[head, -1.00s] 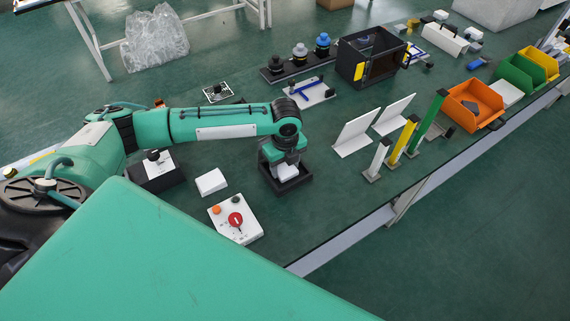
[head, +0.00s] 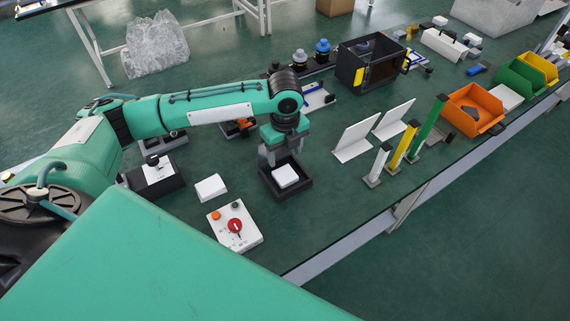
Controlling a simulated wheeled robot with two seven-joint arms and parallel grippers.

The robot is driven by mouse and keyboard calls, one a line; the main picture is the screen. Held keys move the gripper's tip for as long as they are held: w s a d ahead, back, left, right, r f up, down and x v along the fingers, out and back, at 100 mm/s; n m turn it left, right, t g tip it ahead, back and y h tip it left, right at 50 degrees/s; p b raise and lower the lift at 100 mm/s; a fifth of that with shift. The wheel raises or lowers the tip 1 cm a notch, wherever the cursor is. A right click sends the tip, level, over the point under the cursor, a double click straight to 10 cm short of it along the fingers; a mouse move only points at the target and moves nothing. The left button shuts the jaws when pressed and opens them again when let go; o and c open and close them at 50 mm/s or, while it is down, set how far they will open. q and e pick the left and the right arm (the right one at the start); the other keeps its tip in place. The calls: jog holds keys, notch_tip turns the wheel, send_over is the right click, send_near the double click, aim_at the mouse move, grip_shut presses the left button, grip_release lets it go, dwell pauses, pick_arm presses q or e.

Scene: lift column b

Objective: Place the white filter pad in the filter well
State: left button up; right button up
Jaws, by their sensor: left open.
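The white filter pad (head: 286,176) lies in the black square filter well (head: 300,192), inside its raised rim. It looks roughly flat, and its far edge is partly hidden by my left gripper. My left gripper (head: 284,161) is open just above and behind the pad, fingers pointing down, apart from the pad as far as I can see. My right gripper is not in view.
A white panel with a red knob (head: 235,226) and a white block (head: 211,188) stand left of the well. White angled plates (head: 356,138) and coloured posts (head: 405,146) stand to the right. Orange (head: 472,108) and green bins line the far right. The bench's front edge is near.

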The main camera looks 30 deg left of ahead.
pick_arm(q)
notch_tip(320, 180, up, 4)
jog(key=shift+f, duration=0.2)
dwell(0.5)
